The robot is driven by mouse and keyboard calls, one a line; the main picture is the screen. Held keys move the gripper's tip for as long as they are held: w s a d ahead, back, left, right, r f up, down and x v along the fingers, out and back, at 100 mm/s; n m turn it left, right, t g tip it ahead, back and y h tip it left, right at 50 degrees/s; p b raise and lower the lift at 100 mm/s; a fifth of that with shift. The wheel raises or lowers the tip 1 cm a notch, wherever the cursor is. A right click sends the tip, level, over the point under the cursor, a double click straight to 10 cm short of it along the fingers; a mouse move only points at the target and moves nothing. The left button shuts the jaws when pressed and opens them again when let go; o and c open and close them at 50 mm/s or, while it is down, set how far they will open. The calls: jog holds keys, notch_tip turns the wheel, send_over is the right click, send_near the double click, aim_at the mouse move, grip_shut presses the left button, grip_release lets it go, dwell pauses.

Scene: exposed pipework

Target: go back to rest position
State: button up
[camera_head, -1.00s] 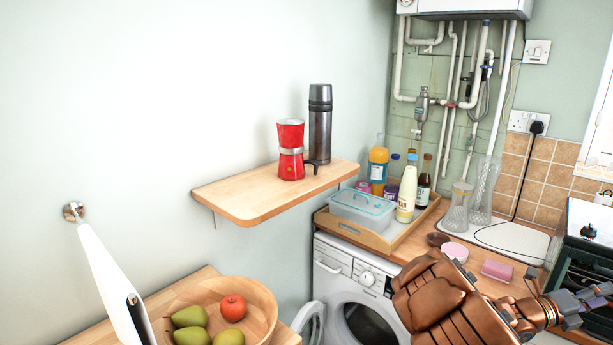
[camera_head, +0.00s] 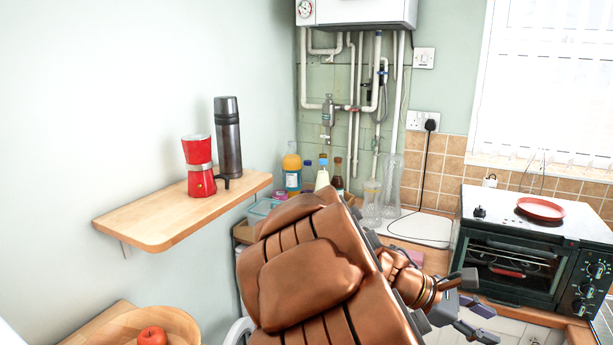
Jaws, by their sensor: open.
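My gripper (camera_head: 480,305) is at the lower right of the head view, at the end of my copper-coloured arm. Its grey fingers are spread and nothing shows between them. It appears in front of the counter, to the lower left of the toaster oven (camera_head: 515,262). My arm fills the lower middle of the picture and hides most of the washing machine and part of the counter. No other object is named by the task.
A wooden shelf (camera_head: 150,222) on the left wall holds a red moka pot (camera_head: 198,165) and a steel flask (camera_head: 228,137). Bottles (camera_head: 292,168) and glass vases (camera_head: 390,180) stand in the corner. A red plate (camera_head: 540,208) lies on the oven. A fruit bowl (camera_head: 180,325) is at lower left.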

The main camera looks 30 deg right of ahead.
jog(key=a+f+m+t+y, duration=0.3)
jog(key=a+y, duration=0.1)
jog(key=a, duration=1.2)
jog(key=a+f+m+t+y, duration=0.2)
jog(key=a+f+t+y, duration=0.1)
jog(key=a, duration=1.4)
jog(key=f+y, duration=0.1)
jog(key=y, duration=0.1)
jog(key=shift+a+m+t+y, duration=0.2)
jog(key=shift+m+t+y, duration=0.1)
jog(key=shift+m, duration=0.1)
jog(key=shift+f, duration=0.1)
